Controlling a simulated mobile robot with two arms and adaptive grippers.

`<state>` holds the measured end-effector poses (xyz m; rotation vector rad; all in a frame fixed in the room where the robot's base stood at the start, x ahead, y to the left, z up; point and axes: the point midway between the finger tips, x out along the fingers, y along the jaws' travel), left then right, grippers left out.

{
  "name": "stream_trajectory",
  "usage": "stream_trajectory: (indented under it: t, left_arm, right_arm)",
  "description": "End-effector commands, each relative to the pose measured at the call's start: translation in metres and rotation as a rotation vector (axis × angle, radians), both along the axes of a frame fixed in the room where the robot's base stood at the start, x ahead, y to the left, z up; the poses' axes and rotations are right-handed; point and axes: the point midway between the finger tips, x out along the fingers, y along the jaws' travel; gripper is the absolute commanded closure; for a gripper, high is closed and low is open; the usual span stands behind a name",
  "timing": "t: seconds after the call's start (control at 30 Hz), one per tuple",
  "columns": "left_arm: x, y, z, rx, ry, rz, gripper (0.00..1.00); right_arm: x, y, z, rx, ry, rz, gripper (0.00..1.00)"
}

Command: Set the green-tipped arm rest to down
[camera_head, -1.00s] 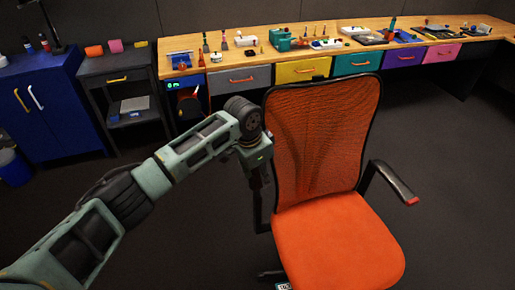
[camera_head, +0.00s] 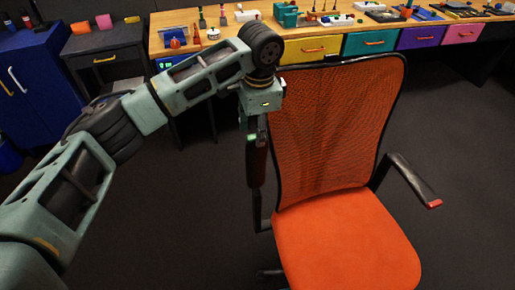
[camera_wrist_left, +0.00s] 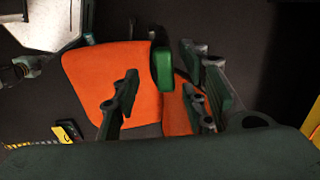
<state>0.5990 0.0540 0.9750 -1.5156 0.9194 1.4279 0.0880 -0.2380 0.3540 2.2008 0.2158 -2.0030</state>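The orange office chair (camera_head: 345,240) stands in front of me, its mesh back (camera_head: 335,125) toward the bench. The green-tipped arm rest (camera_head: 256,170) is on the chair's left side in the head view and looks raised, close to vertical. Its green tip (camera_wrist_left: 162,68) shows in the left wrist view, between the finger lines and a little beyond them. My left gripper (camera_head: 253,128) points down at the top of this arm rest. Its fingers (camera_wrist_left: 161,98) are spread with a gap between them. Whether a finger touches the tip cannot be told. My right gripper is out of view.
The red-tipped arm rest (camera_head: 412,180) on the other side lies lowered, pointing forward. Behind the chair runs a wooden workbench (camera_head: 190,17) with coloured drawers and tools. A blue cabinet (camera_head: 40,85) stands at the left. The dark floor is clear around the chair.

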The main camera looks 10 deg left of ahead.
Motion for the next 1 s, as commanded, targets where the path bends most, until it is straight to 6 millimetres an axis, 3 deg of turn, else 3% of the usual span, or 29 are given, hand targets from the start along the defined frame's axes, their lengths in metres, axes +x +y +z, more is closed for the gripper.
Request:
stream_trajectory:
  t: [0.13, 0.4, 0.63, 1.0]
  left_arm:
    - [0.000, 0.000, -0.013, 0.001, 0.000, 0.000, 0.60]
    - [0.003, 0.002, -0.046, 0.001, 0.002, 0.002, 0.60]
    - [0.005, 0.003, -0.078, 0.001, 0.002, 0.002, 0.60]
    - [0.006, 0.003, -0.088, 0.000, -0.001, 0.000, 0.60]
  right_arm:
    - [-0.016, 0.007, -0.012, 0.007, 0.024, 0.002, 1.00]
    - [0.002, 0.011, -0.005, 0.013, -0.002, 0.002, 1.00]
    - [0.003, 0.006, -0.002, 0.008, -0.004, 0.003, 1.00]
    - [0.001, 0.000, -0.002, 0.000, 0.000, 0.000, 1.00]
